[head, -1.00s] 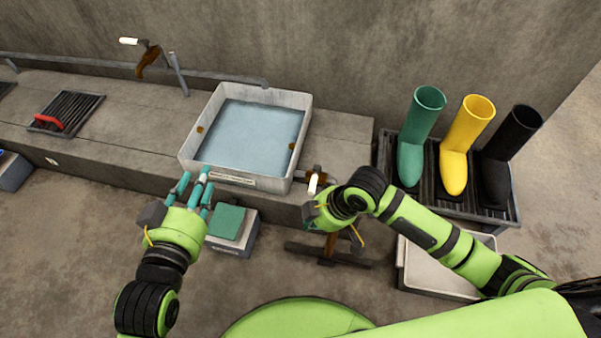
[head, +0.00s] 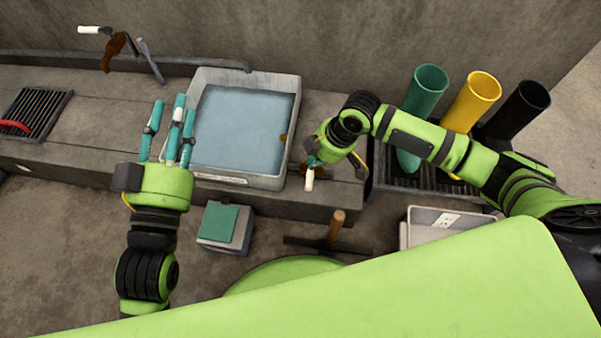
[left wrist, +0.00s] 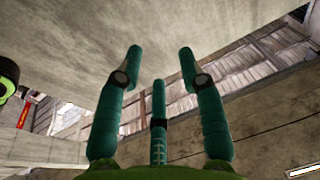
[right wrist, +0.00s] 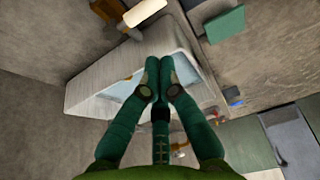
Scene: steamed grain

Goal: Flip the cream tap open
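A cream tap handle (head: 309,180) on a brown body sits at the front right of the water basin (head: 285,150), its cream end pointing toward me. In the right wrist view the cream handle (right wrist: 145,12) shows at the top edge, beyond the fingertips. My right gripper (head: 313,160) is just behind the handle; its fingers (right wrist: 159,65) are together with nothing visible between them. Whether it touches the tap is hidden. My left gripper (head: 170,118) is open and empty left of the basin; its spread fingers (left wrist: 160,75) show in the left wrist view.
Another cream-handled brown fixture (head: 108,42) is at the wall, upper left. Green, yellow and black boots (head: 472,100) stand on a rack at right. A grey box with green top (head: 226,225), a wooden-handled tool (head: 336,226) and a pale bin (head: 440,225) are on the floor.

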